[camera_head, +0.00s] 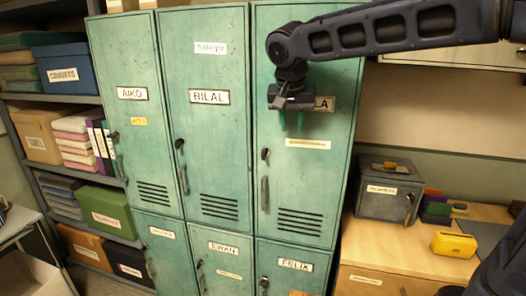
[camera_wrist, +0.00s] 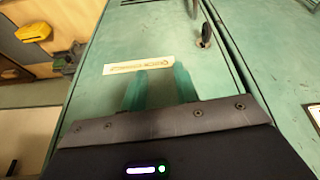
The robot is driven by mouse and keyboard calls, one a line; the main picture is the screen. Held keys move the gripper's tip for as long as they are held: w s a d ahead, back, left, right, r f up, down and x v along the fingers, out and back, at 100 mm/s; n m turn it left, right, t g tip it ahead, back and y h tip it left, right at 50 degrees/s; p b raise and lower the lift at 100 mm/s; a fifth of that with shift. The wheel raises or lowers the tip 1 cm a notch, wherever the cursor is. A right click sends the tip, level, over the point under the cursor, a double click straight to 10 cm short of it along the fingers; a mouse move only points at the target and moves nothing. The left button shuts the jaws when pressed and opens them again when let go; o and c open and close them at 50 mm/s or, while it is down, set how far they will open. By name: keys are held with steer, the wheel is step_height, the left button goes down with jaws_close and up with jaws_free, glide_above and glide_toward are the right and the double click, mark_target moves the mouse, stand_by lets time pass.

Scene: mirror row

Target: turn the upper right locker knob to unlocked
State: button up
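The upper right locker door (camera_head: 300,190) is green and closed, with a nameplate ending in "A" (camera_head: 325,104) partly hidden by my gripper. Its dark knob (camera_head: 265,154) sits near the door's left edge, above a long pull handle (camera_head: 265,193). In the wrist view the knob (camera_wrist: 205,36) is at the upper right, with a dark oval grip; I cannot read its marking. My gripper (camera_head: 291,129) is in front of the door, up and right of the knob. Its two teal fingers (camera_wrist: 160,72) are apart with nothing between them, and do not touch the knob.
A cream label strip (camera_wrist: 138,64) is on the door just beyond my fingertips. Other closed lockers stand left and below, including BILAL (camera_head: 208,130). A grey metal box (camera_head: 389,190) and yellow case (camera_head: 454,244) are on the wooden cabinet at right. Shelves fill the left.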

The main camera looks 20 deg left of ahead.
steer(key=m, duration=0.2)
glide_toward(263, 151)
steer(key=x, duration=1)
steer(key=shift+w, duration=0.15)
jaws_close()
